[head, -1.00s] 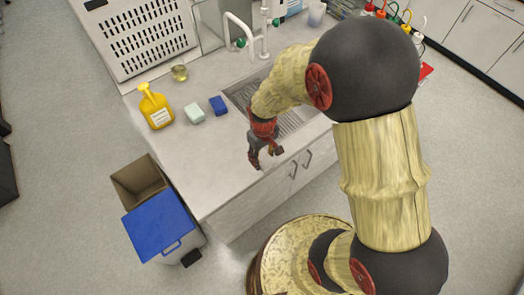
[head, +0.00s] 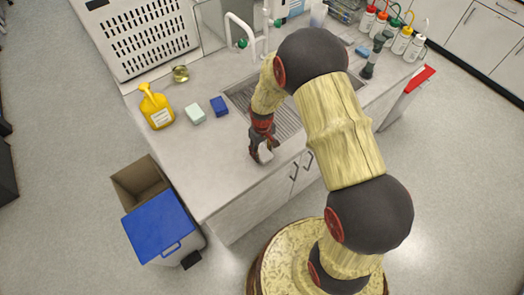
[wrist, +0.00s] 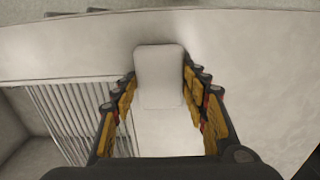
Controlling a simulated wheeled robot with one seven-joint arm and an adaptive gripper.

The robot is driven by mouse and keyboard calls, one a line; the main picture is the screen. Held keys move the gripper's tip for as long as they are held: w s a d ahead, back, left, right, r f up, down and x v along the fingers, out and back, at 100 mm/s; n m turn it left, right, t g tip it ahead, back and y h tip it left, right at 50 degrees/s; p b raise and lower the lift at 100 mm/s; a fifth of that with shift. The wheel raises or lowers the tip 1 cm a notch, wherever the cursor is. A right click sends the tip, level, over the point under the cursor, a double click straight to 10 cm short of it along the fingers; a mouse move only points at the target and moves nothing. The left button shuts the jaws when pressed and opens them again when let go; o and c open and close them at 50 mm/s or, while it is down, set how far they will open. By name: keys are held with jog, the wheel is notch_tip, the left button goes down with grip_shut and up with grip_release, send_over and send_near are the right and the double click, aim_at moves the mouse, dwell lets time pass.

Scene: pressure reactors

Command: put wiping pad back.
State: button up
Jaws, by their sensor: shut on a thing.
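The wiping pad, a white rounded block, shows between the fingers in the wrist view (wrist: 159,75). It also shows as a small white patch at the fingertips in the head view (head: 266,154). My gripper (head: 261,156) is shut on the pad, with one finger on each side of it (wrist: 163,92). It holds the pad over the front part of the counter, just in front of the sink (head: 287,122). The gap between pad and counter cannot be told.
A pale green sponge (head: 195,113), a blue sponge (head: 219,106) and a yellow bottle (head: 156,108) stand left of the sink. The tap (head: 240,38) rises behind it. Several wash bottles (head: 402,40) stand at the right. A blue-lidded bin (head: 160,228) is on the floor. The left front counter is clear.

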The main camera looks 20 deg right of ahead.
jog(key=shift+f, duration=0.2)
jog(key=o, duration=1.1)
jog(key=shift+c, duration=0.2)
jog(key=shift+o, duration=0.2)
jog(key=shift+r, duration=0.1)
